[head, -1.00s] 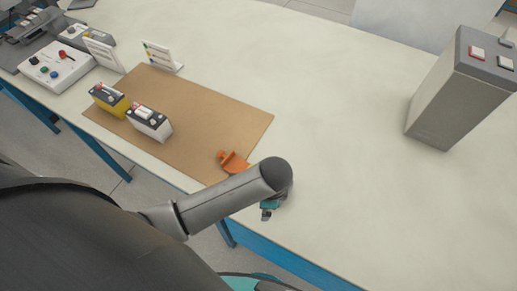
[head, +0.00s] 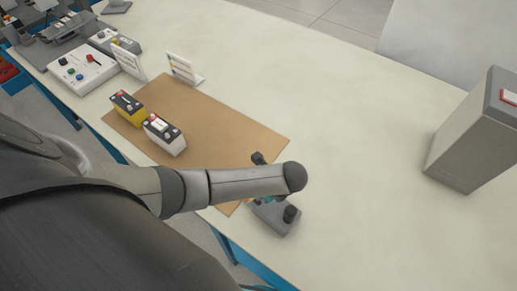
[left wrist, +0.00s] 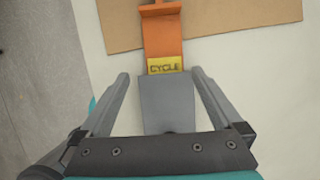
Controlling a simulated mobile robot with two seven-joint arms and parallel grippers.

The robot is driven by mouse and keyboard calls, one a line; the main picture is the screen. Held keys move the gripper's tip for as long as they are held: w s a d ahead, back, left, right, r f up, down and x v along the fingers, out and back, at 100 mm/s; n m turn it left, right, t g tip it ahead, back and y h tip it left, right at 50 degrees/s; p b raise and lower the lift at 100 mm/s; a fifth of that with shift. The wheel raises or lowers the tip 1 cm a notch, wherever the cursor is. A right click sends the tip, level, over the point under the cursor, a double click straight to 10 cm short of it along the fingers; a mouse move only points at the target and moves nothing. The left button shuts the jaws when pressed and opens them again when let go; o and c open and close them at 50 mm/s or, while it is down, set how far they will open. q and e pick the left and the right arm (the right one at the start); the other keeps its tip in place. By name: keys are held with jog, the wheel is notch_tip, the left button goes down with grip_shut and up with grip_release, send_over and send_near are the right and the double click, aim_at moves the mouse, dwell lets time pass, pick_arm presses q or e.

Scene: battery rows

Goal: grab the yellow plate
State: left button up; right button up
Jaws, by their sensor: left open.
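The yellow plate (left wrist: 165,65), lettered "CYCLE", shows in the left wrist view on an orange piece (left wrist: 162,36), with a grey strip (left wrist: 167,100) below it. My left gripper (left wrist: 160,74) is open. Its fingertips lie to either side, about level with the plate's near edge, with a gap at each side. No contact shows. In the head view my left forearm covers the plate and orange piece, and only parts of the gripper hardware (head: 275,215) show past the arm. My right gripper is not in view.
A brown mat (head: 220,120) carries a yellow battery (head: 127,107) and a white battery (head: 164,134). Small sign cards (head: 182,68) stand behind. A control box (head: 85,68) is at the left. A grey box (head: 478,135) stands at the right. The table (head: 340,110) between is clear.

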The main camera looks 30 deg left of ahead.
pick_arm(q)
jog(key=shift+a+f, duration=0.15)
jog(key=shift+f, duration=0.25)
jog(key=shift+w+b+x, duration=0.2)
jog(key=shift+b+x, duration=0.2)
jog(key=shift+x, duration=0.85)
jog(key=shift+w+b+x, duration=0.2)
jog(key=shift+b+x, duration=0.2)
jog(key=shift+x, duration=0.85)
jog(key=shift+r, duration=0.1)
jog(key=c, duration=1.3)
